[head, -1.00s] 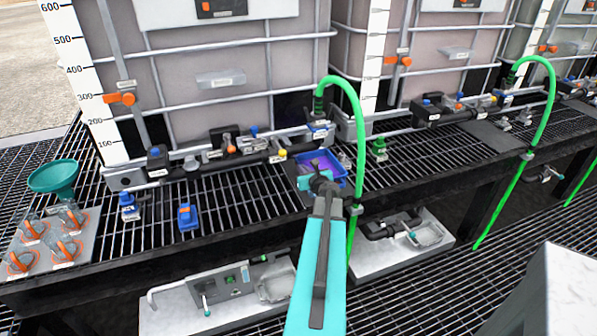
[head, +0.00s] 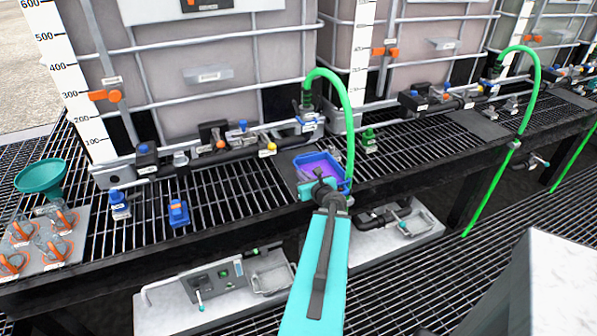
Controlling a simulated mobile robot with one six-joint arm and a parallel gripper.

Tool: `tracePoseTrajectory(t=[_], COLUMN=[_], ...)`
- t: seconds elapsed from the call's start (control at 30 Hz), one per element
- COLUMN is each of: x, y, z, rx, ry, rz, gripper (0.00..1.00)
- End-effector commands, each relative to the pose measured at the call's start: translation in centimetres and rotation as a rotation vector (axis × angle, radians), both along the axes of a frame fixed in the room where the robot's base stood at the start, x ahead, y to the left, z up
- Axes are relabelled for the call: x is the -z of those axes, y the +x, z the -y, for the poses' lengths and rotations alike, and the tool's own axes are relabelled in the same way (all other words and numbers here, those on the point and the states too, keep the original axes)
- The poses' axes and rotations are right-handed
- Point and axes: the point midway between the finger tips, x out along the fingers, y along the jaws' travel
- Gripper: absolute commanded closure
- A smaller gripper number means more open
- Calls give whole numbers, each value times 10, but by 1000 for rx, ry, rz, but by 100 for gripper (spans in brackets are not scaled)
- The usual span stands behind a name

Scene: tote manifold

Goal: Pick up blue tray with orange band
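The blue tray (head: 306,157), with a purple inside, is over the black grated bench, below the bend of a green hose. I cannot make out an orange band on it. My gripper (head: 319,182), at the end of my turquoise arm, is at the tray's near side and overlaps its front edge in the picture. The fingers are small and partly hidden by the wrist, so I cannot see whether they grip the rim. I cannot tell whether the tray rests on the dark plate (head: 274,169) or is clear of it.
The green hose (head: 349,120) runs down close to the tray's right side. Caged tanks with pipework stand behind. A green fitting (head: 369,141) is to the right, blue fittings (head: 178,213) and a teal funnel (head: 42,176) to the left. White trays (head: 215,290) lie below the bench.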

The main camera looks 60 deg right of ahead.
Motion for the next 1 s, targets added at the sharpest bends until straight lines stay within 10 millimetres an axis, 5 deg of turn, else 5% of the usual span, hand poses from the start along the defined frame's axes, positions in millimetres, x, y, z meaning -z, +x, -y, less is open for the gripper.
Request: tracePoseTrajectory(t=[1.0], x=[-4], y=[-25], z=[-19], rx=[0], ry=[-1], rz=[-1], gripper=[100])
